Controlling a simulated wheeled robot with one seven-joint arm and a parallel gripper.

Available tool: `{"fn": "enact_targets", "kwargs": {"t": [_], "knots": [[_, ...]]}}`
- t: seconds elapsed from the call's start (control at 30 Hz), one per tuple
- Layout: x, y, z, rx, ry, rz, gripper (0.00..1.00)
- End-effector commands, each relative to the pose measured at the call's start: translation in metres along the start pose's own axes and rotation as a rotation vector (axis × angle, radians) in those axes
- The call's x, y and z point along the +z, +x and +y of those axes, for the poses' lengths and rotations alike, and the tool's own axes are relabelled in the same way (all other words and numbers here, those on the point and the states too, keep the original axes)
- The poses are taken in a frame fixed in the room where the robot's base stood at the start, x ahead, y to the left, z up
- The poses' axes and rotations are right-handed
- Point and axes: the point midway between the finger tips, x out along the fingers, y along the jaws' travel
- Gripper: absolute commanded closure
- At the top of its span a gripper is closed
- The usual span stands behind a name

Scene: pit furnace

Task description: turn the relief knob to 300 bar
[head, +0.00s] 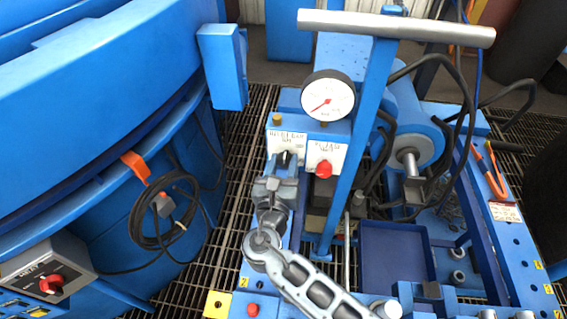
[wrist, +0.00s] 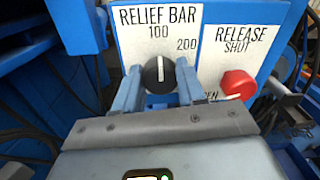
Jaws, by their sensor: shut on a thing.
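The relief knob (wrist: 159,75) is black with a white pointer line, on a white plate lettered "RELIEF BAR" with 100 and 200 marks visible. Its pointer stands about upright, near the 100 mark. The 300 mark is not visible in the wrist view. My gripper (wrist: 160,85) has one finger on each side of the knob and is shut on it. In the head view the knob (head: 285,158) shows just beyond my gripper (head: 281,172).
A red release knob (wrist: 238,85) is close on the right, its plate lettered "SHUT"; it also shows in the head view (head: 323,169). A pressure gauge (head: 328,96) stands above. A slanted blue lever with a grey crossbar (head: 396,28) rises at the right.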

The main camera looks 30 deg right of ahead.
Motion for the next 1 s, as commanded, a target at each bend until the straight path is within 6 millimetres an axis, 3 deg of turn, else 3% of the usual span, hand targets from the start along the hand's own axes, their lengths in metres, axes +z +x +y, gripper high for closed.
{"fn": "enact_targets", "kwargs": {"t": [0.47, 1.0], "knots": [[-0.0013, 0.0, -0.0007, -0.001, 0.139, 0.004, 0.91], [-0.0037, -0.0001, -0.0018, 0.002, 0.632, 0.022, 0.91]]}}
